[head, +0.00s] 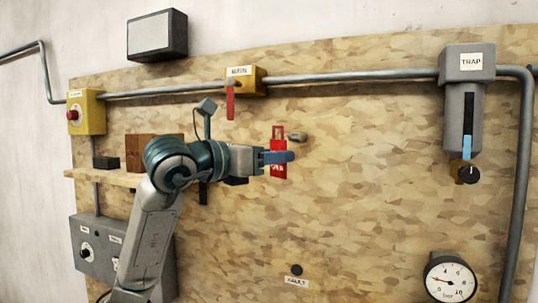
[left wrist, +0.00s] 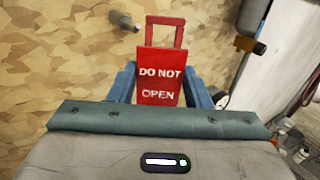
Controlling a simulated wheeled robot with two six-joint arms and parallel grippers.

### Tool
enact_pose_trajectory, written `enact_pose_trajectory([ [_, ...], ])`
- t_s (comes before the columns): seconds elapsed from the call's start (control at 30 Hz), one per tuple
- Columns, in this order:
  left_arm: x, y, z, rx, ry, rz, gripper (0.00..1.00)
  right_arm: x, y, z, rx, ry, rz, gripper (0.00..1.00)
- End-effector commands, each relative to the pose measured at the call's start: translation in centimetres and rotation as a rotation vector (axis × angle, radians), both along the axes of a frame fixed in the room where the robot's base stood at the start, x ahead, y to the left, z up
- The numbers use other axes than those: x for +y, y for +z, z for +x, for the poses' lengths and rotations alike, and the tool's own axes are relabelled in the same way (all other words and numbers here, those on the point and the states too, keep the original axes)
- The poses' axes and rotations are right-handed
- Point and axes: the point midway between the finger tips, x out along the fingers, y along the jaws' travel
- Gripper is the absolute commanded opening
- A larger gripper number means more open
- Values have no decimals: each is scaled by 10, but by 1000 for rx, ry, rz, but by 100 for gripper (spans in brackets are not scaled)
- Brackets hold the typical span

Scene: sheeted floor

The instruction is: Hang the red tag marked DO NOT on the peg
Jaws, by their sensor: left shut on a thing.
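The red tag (head: 279,171) has white DO NOT OPEN lettering and a square loop on top, readable in the left wrist view (left wrist: 160,85). My left gripper (head: 279,157) is shut on the tag's body and holds it upright in front of the board. The short grey peg (head: 298,137) stands out from the board just right of the tag's loop in the head view. In the left wrist view what looks like the same peg (left wrist: 122,21) shows left of the loop. The loop is apart from the peg. My right gripper is not in view.
A wooden board (head: 370,190) carries a pipe (head: 350,77) above, a yellow box with a red handle (head: 230,100), a TRAP unit (head: 464,100) at right and a gauge (head: 449,279) low right. A shelf (head: 95,178) is at left. Board right of the peg is clear.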

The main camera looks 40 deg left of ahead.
Motion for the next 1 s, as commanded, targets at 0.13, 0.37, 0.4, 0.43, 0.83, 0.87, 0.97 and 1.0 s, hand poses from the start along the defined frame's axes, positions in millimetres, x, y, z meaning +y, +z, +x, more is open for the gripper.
enact_pose_trajectory([
  [0.13,2,-1,10,2,-1,-3,17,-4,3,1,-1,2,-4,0],
  [0.37,5,-2,23,2,-1,-3,17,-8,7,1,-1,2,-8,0],
  [0.4,6,-2,25,2,-1,-2,17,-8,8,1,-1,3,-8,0],
  [0.43,6,-2,27,1,-1,-2,17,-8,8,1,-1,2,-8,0],
  [0.83,11,-5,50,2,-1,-2,17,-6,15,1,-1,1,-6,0],
  [0.87,12,-5,52,2,-1,-2,17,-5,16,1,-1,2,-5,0],
  [0.97,14,-5,58,2,-1,-2,17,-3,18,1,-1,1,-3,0],
  [1.0,14,-5,60,2,-1,-2,17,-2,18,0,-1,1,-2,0],
])
